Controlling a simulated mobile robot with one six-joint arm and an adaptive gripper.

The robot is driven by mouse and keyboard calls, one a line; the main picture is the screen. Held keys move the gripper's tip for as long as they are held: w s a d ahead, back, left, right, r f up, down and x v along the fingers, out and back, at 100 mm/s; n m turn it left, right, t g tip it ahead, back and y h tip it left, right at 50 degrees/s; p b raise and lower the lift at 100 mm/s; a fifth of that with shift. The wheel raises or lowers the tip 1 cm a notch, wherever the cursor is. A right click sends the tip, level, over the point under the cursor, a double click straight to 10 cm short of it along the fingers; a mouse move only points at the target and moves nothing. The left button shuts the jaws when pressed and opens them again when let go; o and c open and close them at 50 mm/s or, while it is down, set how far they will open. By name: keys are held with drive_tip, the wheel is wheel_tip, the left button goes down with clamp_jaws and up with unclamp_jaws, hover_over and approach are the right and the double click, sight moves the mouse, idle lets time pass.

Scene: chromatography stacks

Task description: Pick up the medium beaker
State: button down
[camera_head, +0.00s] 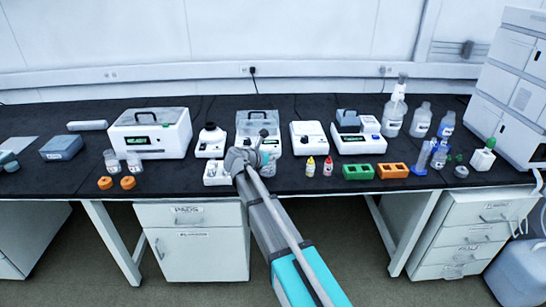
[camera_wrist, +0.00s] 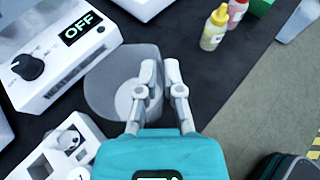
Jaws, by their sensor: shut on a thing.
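The beaker (camera_wrist: 108,88) is a clear, greyish glass vessel in the wrist view, just beyond and left of my fingertips. My gripper (camera_wrist: 160,72) has its two fingers close together, shut on the beaker's near wall. In the head view my gripper (camera_head: 256,149) is over the front of the black bench, and part of the beaker (camera_head: 269,167) shows beside it. My arm hides some of the beaker there. I cannot tell whether its base touches the bench.
A white device reading OFF (camera_wrist: 60,45) stands close left of the beaker in the wrist view. A white holder (camera_wrist: 50,150) is nearer. Yellow (camera_head: 310,167) and red (camera_head: 328,167) bottles stand to the right. Bare bench lies between them and the beaker.

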drive_tip(key=s+d+r+p, duration=0.2)
drive_tip(key=s+r+p, duration=0.9)
drive_tip(key=s, duration=0.2)
drive_tip(key=shift+s+r, duration=0.2)
drive_tip(key=shift+s, duration=0.15)
idle(0.9)
drive_tip(key=shift+d, duration=0.1)
idle(0.9)
drive_tip(key=shift+s+d, duration=0.1)
drive_tip(key=shift+s, duration=0.1)
